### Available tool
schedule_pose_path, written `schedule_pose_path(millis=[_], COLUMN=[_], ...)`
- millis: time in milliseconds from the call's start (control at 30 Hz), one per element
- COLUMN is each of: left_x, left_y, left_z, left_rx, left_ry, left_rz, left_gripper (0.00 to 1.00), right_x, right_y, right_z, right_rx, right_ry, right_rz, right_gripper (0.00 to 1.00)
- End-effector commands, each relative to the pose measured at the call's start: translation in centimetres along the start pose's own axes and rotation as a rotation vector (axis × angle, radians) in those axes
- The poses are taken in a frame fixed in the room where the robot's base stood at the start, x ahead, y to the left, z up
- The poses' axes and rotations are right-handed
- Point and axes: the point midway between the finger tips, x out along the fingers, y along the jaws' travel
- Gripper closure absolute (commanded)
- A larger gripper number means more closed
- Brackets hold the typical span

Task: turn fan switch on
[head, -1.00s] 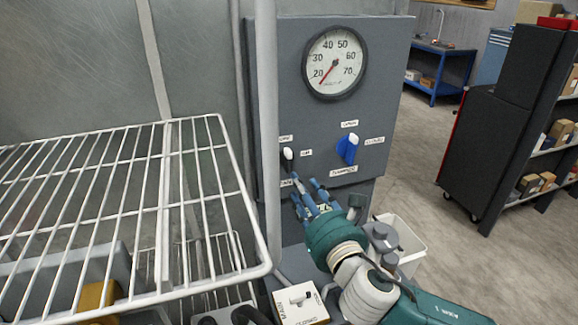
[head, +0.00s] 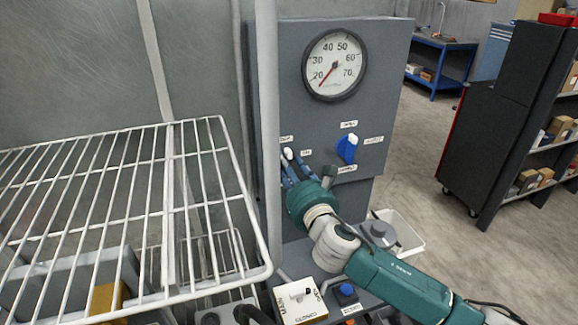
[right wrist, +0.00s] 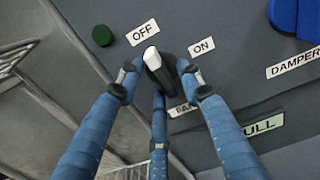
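The fan switch is a small lever with a white tip and dark base on the grey panel (head: 385,70). In the right wrist view the lever (right wrist: 152,58) leans toward the OFF label (right wrist: 143,32), with the ON label (right wrist: 201,47) to its right. It also shows in the head view, its white tip (head: 288,153) just above my fingers. My right gripper (head: 297,167) is at the switch. In the right wrist view its blue fingers (right wrist: 160,78) are spread, one on each side of the lever and one below. Contact is unclear. My left gripper is out of view.
A blue damper knob (head: 347,148) sits right of the switch, below a round gauge (head: 334,65). A pale vertical post (head: 267,120) and a white wire rack (head: 215,180) stand to the left. A white bin (head: 405,235) is low on the right.

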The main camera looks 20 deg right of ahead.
Motion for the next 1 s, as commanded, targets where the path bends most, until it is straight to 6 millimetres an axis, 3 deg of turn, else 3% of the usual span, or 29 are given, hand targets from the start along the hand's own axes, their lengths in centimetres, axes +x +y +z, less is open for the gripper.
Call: schedule_pose_path(millis=[33,167,633,1000], left_x=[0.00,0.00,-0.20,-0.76], left_y=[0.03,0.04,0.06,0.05], left_z=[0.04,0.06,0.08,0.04], left_rx=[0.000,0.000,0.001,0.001], left_ry=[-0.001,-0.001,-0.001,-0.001], left_rz=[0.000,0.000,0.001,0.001], left_gripper=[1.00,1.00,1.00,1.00], right_x=[-0.01,-0.02,-0.03,-0.02], right_y=[-0.02,-0.03,-0.05,-0.02], right_z=[-0.01,-0.01,0.04,0.23], right_rx=[0.000,0.000,0.068,0.358], right_ry=[0.000,0.000,0.001,0.001], right_rz=[0.000,0.000,-0.002,-0.002], right_gripper=[0.73,0.99,1.00,1.00])
